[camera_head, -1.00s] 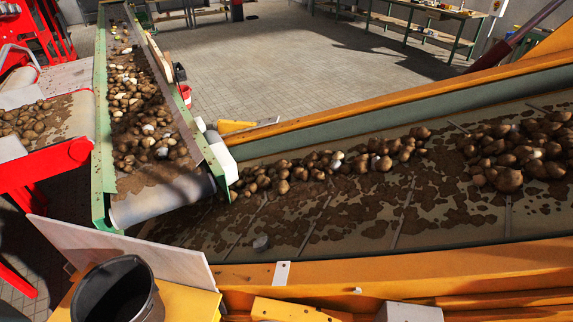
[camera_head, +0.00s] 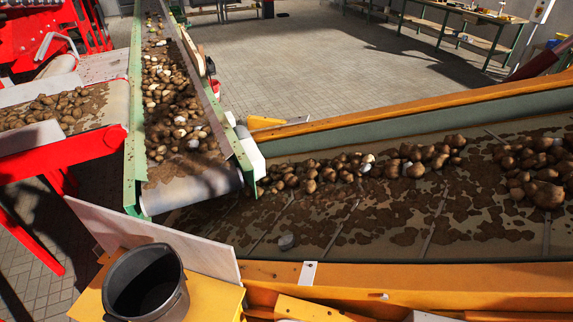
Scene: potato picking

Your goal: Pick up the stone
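A small grey stone (camera_head: 286,241) lies alone on the soil-covered conveyor belt (camera_head: 330,232), near its front edge and left of the middle. It is apart from the potatoes, and its grey stands out from the brown soil. Neither of my grippers is in view, so I cannot tell whether they are open or shut.
Potatoes (camera_head: 310,173) lie in a row along the belt's far side, with a larger heap (camera_head: 545,165) at right. A yellow-orange side rail (camera_head: 420,276) borders the belt's front. A black bucket (camera_head: 146,285) stands at lower left by a pale board (camera_head: 150,236). A feeder conveyor (camera_head: 192,190) ends above.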

